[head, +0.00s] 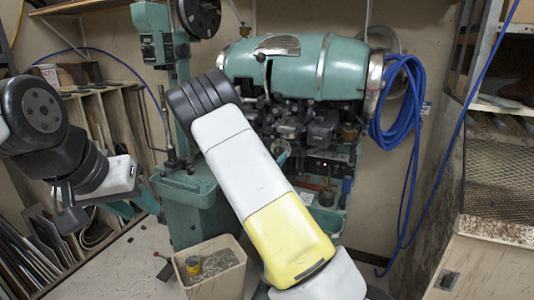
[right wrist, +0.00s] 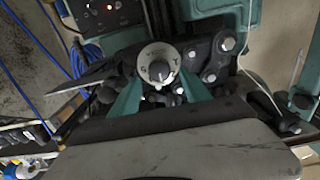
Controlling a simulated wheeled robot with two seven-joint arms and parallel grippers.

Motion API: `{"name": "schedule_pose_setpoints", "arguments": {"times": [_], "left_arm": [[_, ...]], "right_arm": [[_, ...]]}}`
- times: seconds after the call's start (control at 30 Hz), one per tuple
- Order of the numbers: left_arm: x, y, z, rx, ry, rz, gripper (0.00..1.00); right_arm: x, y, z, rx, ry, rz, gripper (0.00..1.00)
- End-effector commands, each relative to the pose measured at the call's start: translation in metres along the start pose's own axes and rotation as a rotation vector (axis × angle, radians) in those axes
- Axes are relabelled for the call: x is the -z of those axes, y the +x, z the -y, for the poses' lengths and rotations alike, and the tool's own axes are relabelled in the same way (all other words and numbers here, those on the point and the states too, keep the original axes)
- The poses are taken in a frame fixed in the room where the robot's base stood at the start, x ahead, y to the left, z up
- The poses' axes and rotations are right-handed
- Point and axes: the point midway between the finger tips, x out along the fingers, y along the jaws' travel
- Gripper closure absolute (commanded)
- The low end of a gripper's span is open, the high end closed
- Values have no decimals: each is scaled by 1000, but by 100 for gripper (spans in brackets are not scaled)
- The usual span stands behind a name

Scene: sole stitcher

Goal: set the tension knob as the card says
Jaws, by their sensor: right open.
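The tension knob (right wrist: 159,72) is a small grey cap in a pale round dial (right wrist: 146,56) with dark marks, in the right wrist view. The marks are too small to read. My right gripper (right wrist: 160,84) is open, with one teal finger on each side of the knob; I cannot tell whether either finger touches it. No readable card shows.
The teal stitching machine (head: 300,70) stands at the back, its dark mechanism crowded around the knob. A blue hose (head: 398,105) hangs at its right. A beige bin (head: 222,278) stands low in front. A shelf rack (head: 118,105) is at the left and a mesh-sided cabinet (head: 500,185) at the right.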

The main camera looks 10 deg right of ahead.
Motion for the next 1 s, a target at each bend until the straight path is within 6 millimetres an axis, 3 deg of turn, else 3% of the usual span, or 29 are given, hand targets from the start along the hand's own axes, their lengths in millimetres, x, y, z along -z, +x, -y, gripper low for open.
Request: {"name": "schedule_pose_setpoints", "arguments": {"times": [0.23,0.57,0.6,0.87,1.0], "left_arm": [[0,0,0,0,0,0,64],[0,0,0,0,0,0,64],[0,0,0,0,0,0,64],[0,0,0,0,0,0,64],[0,0,0,0,0,0,64]], "right_arm": [[0,33,0,-1,0,-1,45],[0,39,0,1,0,1,45],[0,39,0,1,0,1,47],[0,38,0,1,0,2,98],[0,38,0,1,2,2,100]]}}
